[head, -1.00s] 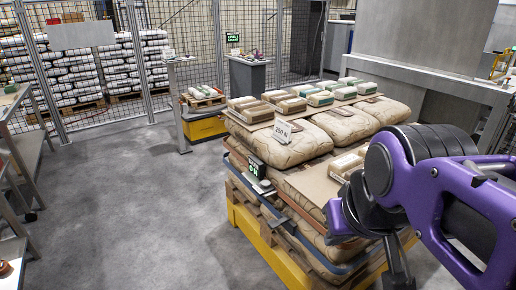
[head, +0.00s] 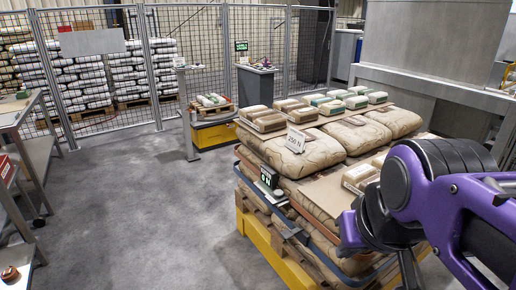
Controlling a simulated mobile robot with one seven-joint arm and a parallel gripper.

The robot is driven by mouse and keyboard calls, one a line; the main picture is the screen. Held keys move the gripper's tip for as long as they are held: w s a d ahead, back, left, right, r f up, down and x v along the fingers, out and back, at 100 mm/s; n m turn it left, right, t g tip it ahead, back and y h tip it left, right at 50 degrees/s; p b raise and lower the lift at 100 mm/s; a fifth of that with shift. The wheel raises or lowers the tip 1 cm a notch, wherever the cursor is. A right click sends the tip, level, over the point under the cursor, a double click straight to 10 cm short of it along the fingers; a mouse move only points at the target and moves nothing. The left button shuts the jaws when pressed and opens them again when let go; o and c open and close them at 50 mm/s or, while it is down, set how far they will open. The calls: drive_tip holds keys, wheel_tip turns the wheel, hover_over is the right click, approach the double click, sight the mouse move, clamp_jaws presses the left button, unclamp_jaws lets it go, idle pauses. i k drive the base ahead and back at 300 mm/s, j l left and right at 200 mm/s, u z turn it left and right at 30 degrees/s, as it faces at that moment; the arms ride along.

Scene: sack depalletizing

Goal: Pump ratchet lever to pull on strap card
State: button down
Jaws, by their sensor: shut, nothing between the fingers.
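The ratchet (head: 268,188) sits on the near left side of the sack stack, with a small dark display (head: 267,176) with green characters above it. A dark strap (head: 330,262) runs around the stack's lower side. A white card (head: 296,140) reading "250 N" stands at the front left of the top sacks. My gripper (head: 408,268) shows partly at lower right, below my purple arm. It looks shut and empty, apart from the ratchet and to its right. Its fingertips are hard to make out. The lever's angle is too small to tell.
Filled sacks (head: 358,136) lie on a yellow-edged pallet base (head: 262,243), with smaller packs on top. A post (head: 187,115) and a yellow unit (head: 213,134) stand behind. Grey tables (head: 40,146) line the left. The floor (head: 130,205) between is clear.

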sight(286, 234)
drive_tip(key=j+z, duration=0.45)
drive_tip(key=j, duration=1.2)
